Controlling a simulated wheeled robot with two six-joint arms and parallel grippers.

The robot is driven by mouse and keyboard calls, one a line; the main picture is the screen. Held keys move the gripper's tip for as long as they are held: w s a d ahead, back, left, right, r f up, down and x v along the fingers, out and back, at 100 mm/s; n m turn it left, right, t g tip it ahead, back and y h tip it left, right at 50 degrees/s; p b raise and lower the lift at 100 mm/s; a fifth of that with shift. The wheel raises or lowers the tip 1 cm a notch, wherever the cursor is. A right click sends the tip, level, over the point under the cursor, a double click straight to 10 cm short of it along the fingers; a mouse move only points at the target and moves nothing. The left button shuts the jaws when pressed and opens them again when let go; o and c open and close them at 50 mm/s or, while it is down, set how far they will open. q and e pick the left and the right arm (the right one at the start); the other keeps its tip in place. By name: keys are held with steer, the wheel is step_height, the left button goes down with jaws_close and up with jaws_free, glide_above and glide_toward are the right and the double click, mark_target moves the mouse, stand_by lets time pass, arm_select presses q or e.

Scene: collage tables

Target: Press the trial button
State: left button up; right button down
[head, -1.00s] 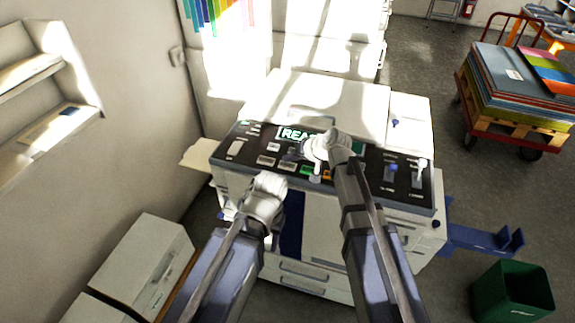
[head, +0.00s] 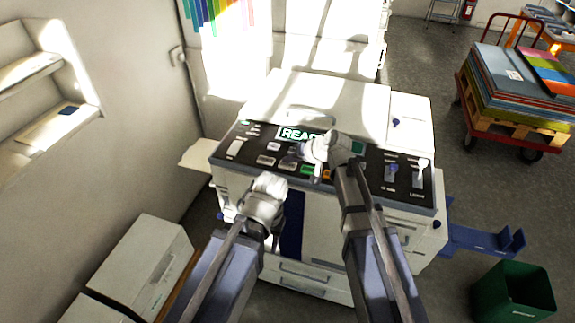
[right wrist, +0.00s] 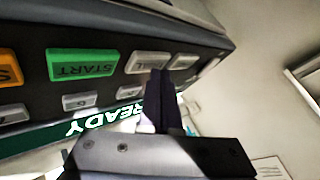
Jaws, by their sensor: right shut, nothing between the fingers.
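The trial button (right wrist: 148,62) is a pale grey key beside the green START button (right wrist: 82,65) in the right wrist view, where the panel appears upside down. Its label is partly hidden by my fingers. My right gripper (right wrist: 160,74) is shut and empty, its fingertips overlapping the edge of the trial button; I cannot tell whether they touch it. In the head view my right gripper (head: 291,153) is over the middle of the control panel (head: 372,180). My left gripper (head: 270,238) hangs low in front of the machine; its fingers are not clear.
An orange button (right wrist: 8,70) lies beyond START. A READY display (head: 295,133) is lit behind my right gripper. Sliders (head: 418,178) stand at the panel's right. Pale boxes (head: 135,265) stand left, a green bin (head: 512,292) right, and a loaded cart (head: 515,100) farther back.

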mark_target(290, 167)
steer(key=shift+f+b, duration=0.35)
stand_by(0.3)
steer(key=shift+r, duration=0.1)
stand_by(0.3)
steer(key=shift+r+p, duration=0.7)
steer(key=shift+p, duration=0.1)
step_height(290, 167, up, 5)
steer(key=p, duration=0.5)
stand_by(0.6)
